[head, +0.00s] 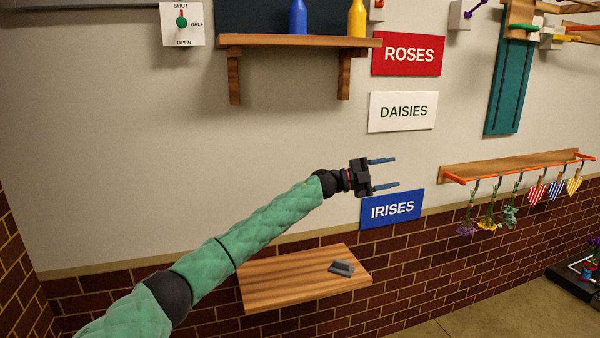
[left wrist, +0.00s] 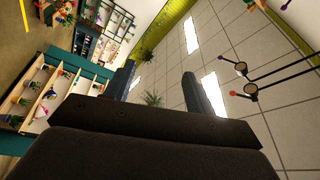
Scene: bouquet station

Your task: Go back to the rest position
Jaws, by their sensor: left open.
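My left gripper (head: 384,173) is raised in front of the wall, in the middle of the head view. Its two blue fingers are apart and nothing is between them. It overlaps the view just above the blue IRISES sign (head: 391,210) and holds nothing. In the left wrist view the two dark fingers (left wrist: 160,85) stand apart, with the tiled ceiling and far shelves behind them. My right gripper is in neither view.
An upper shelf (head: 290,41) bears a blue bottle (head: 298,18) and a yellow bottle (head: 357,18). At right, a rail (head: 520,168) carries hanging flowers and pennants. The wall at left is mostly bare.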

